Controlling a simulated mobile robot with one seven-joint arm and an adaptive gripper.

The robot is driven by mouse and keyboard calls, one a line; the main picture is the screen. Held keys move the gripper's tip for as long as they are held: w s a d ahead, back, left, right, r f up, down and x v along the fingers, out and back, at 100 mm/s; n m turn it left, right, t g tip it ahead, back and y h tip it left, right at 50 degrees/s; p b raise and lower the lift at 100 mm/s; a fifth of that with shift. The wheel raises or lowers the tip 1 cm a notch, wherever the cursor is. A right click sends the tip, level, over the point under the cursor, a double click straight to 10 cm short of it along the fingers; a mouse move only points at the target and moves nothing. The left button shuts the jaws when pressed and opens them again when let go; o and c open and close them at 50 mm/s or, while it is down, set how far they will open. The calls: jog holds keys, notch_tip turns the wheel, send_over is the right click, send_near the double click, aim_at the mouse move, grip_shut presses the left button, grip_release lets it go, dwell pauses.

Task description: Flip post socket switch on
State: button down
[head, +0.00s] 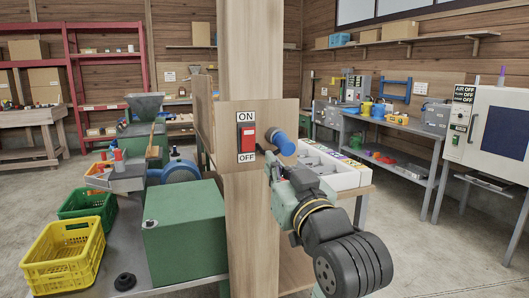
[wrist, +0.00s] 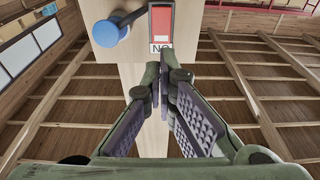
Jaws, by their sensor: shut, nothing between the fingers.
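The post socket switch (head: 247,138) is a red rocker in a dark frame on a wooden post, with ON above and OFF below. Its rocker position is hard to tell. In the wrist view the red switch (wrist: 162,22) shows at the top, with the ON label inverted below it. My gripper (head: 267,157) is in front of the post, just right of the switch's lower end in the head view. In the wrist view my gripper (wrist: 164,72) has its fingertips together, empty, close to the label. I cannot tell whether they touch the plate.
A blue round knob or plug (head: 283,143) sticks out beside the switch; it also shows in the wrist view (wrist: 106,32). A green machine box (head: 185,230) stands left of the post. A yellow crate (head: 65,255) and green crate (head: 88,205) are farther left. Floor is clear at right.

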aim_at(249, 133)
jog(key=p+x, duration=0.3)
jog(key=x, duration=1)
jog(key=shift+p, duration=0.3)
jog(key=shift+r, duration=0.1)
